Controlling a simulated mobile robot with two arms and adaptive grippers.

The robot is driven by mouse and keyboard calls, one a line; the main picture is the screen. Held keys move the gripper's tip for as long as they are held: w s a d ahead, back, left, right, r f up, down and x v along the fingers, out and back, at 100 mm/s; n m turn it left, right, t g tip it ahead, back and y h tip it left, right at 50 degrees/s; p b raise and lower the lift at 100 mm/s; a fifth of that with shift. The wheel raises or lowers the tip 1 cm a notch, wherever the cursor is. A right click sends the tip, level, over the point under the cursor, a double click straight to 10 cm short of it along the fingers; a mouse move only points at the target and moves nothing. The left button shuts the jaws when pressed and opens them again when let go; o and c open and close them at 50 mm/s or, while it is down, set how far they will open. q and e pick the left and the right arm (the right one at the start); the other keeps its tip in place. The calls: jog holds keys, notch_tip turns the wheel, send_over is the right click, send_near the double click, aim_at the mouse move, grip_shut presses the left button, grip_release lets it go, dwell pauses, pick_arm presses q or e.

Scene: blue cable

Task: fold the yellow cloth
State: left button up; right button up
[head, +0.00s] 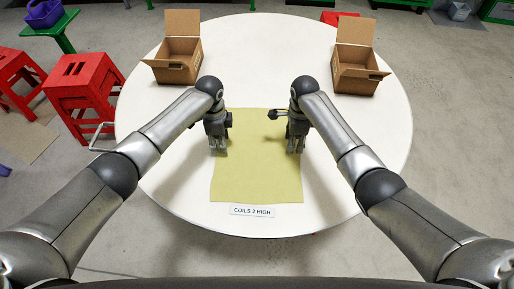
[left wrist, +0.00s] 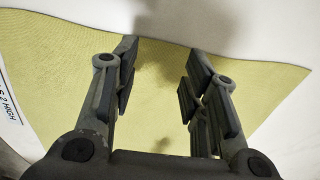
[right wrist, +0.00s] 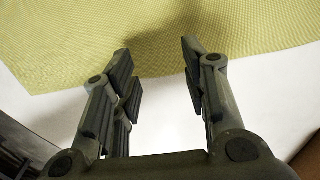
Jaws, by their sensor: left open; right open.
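The yellow cloth (head: 255,178) lies flat and spread out on the round white table, close to the near edge. My left gripper (head: 219,150) is open and empty above the cloth's left edge. In the left wrist view, its open fingers (left wrist: 165,65) stand over the cloth (left wrist: 60,75), with the cloth's edge just past the fingertips. My right gripper (head: 294,150) is open and empty above the cloth's right edge. In the right wrist view, its fingers (right wrist: 155,65) point at the cloth (right wrist: 265,25), with its edge crossing between them. I cannot tell whether the fingertips touch the cloth.
A label reading "COILS 2 HIGH" (head: 252,211) lies at the cloth's near edge. Open cardboard boxes stand at the table's back left (head: 178,60) and back right (head: 357,70). The white table (head: 265,50) is clear between the boxes. Red stools (head: 80,90) stand on the left.

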pick_arm(q)
jog(key=shift+f, duration=1)
pick_arm(e)
jog(key=shift+f, duration=1)
pick_arm(q)
jog(key=shift+f, duration=0.1)
pick_arm(e)
jog(key=shift+f, duration=0.1)
pick_arm(q)
jog(key=shift+f, duration=0.15)
pick_arm(e)
jog(key=shift+f, duration=0.15)
pick_arm(q)
jog(key=shift+c, duration=0.5)
pick_arm(e)
jog(key=shift+c, duration=0.5)
pick_arm(q)
jog(key=shift+s, duration=0.1)
jog(key=c, duration=0.3)
pick_arm(e)
jog(key=shift+s, duration=0.1)
jog(key=c, duration=0.3)
pick_arm(q)
grip_shut()
pick_arm(e)
grip_shut()
